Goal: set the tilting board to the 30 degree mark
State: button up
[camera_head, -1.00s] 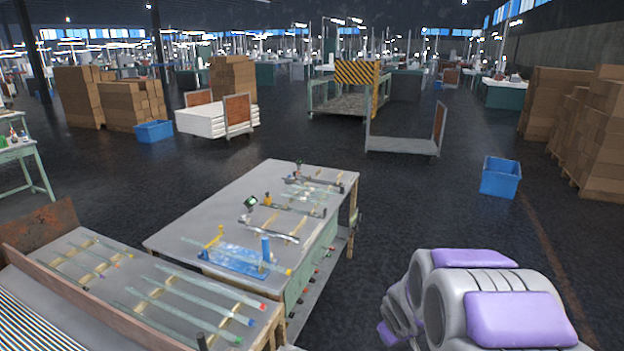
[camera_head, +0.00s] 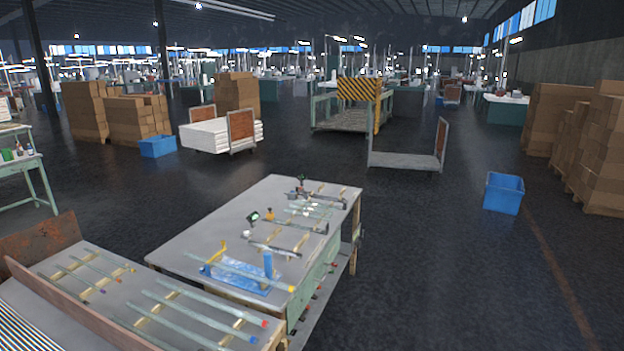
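A low blue piece (camera_head: 238,276) lies at the near end of the grey work table (camera_head: 200,236); it may be the tilting board, but I cannot tell. A blue upright (camera_head: 267,264) stands at its right and a small yellow part (camera_head: 222,250) at its left. A pale glass tube with a yellow end (camera_head: 245,272) lies across it. No angle scale or 30 degree mark can be read at this size. My gripper is not in view.
More fixtures and tubes (camera_head: 290,222) sit along the table's far half. A lower bench (camera_head: 130,285) with several colour-tipped tubes stands at the left. A blue bin (camera_head: 503,192), carts (camera_head: 405,161) and stacked cartons (camera_head: 590,145) stand beyond.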

aim_at(125, 341)
jog(key=u, duration=1.25)
jog(key=i+u, duration=0.35)
jog(key=i, duration=0.45)
